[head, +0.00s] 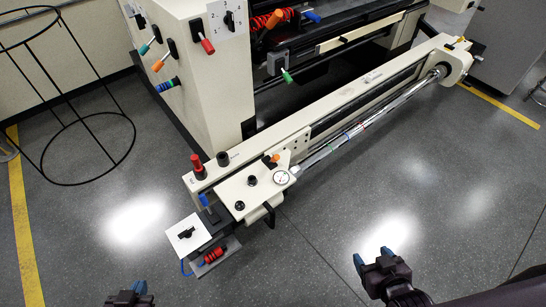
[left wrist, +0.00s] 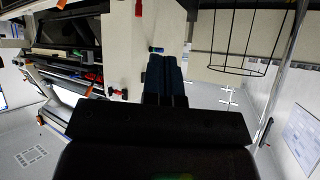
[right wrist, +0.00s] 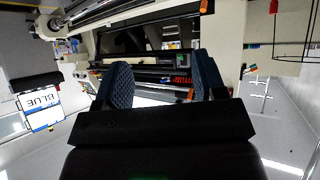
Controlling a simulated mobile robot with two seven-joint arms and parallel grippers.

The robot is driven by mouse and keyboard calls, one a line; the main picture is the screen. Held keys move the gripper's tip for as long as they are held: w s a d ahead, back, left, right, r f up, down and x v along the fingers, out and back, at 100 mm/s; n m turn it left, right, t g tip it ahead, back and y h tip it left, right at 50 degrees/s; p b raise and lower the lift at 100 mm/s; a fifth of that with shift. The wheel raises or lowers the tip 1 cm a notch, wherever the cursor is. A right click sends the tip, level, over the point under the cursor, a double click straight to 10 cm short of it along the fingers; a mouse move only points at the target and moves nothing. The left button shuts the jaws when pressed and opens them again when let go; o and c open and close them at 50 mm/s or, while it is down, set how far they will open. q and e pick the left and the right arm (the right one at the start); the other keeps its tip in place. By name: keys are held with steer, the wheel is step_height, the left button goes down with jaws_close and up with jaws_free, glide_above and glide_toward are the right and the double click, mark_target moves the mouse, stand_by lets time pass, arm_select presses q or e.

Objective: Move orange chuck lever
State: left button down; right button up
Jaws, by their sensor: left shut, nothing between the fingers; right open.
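A small lever with an orange end (head: 272,158) sits on the cream end housing of the long roller beam, beside the round chuck (head: 281,177) at the end of the shiny shaft. My right gripper (head: 372,258) is open and empty over the floor, in front of and to the right of the lever, well apart from it. Its two spread fingers also show in the right wrist view (right wrist: 164,80). My left gripper (head: 138,288) is shut and empty at the bottom edge, its closed fingers clear in the left wrist view (left wrist: 165,78). I cannot pick out the chuck lever surely in either wrist view.
The cream machine cabinet (head: 190,85) carries other coloured levers, including an orange one (head: 158,65). Near the beam's end stand a red knob (head: 197,165) and a white switch plate (head: 186,236). A black wire frame (head: 80,150) stands left. The front floor is clear.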

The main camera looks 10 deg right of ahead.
steer(key=shift+w+d, duration=0.15)
steer(key=shift+w, duration=0.05)
